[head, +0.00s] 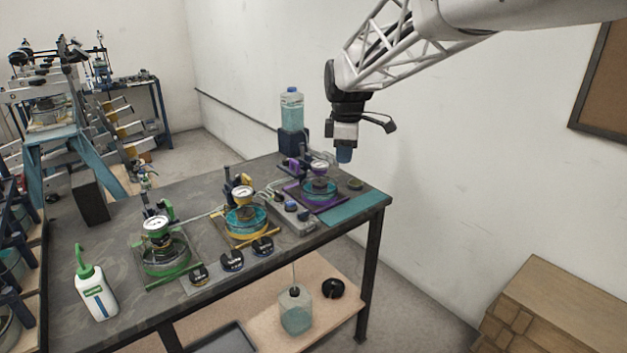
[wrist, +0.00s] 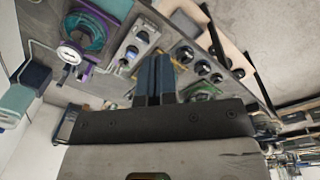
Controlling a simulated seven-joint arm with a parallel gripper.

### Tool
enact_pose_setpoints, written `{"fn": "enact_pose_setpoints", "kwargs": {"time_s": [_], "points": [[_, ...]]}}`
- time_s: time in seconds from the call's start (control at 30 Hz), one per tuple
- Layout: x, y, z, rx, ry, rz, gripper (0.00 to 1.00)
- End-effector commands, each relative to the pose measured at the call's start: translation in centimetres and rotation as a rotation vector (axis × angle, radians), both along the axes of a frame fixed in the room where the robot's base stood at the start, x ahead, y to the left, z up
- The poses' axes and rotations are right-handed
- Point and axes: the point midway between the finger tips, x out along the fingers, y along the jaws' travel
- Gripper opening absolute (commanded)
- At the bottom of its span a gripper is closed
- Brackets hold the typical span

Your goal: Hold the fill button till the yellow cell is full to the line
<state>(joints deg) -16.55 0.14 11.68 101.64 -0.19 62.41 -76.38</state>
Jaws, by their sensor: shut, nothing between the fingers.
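The yellow cell (head: 246,222) stands mid-table in the head view, a round clear vessel with teal liquid on a yellow base, topped by a dial gauge. Its line and exact level are too small to read. A grey control box (head: 293,215) with blue and dark knobs or buttons sits to its right; the box also shows in the wrist view (wrist: 134,48). Which one is the fill button cannot be told. My gripper (head: 344,155) is shut and empty, above the table's far right part, apart from the box. Its blue fingers (wrist: 157,58) are together in the wrist view.
A purple cell (head: 318,188) stands right of the yellow one, a green cell (head: 166,262) left. A blue-capped bottle (head: 292,110) stands behind. Several dark knobs (head: 232,261) line the front. A white squeeze bottle (head: 97,294) is at the left. Air around my gripper is clear.

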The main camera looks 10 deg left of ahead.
Motion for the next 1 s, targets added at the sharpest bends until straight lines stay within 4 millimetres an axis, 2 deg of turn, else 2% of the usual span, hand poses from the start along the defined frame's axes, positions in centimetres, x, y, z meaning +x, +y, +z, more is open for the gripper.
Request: {"fn": "enact_pose_setpoints", "kwargs": {"time_s": [0.2,0.6,0.8,1.0], "points": [[3.7,3.7,-1.4,-0.013,0.016,0.172,0.00],[9.5,10.8,-4.6,-0.033,0.043,0.486,0.00],[11.7,14.0,-6.2,-0.039,0.052,0.624,0.00],[12.9,15.9,-7.3,-0.041,0.058,0.707,0.00]]}}
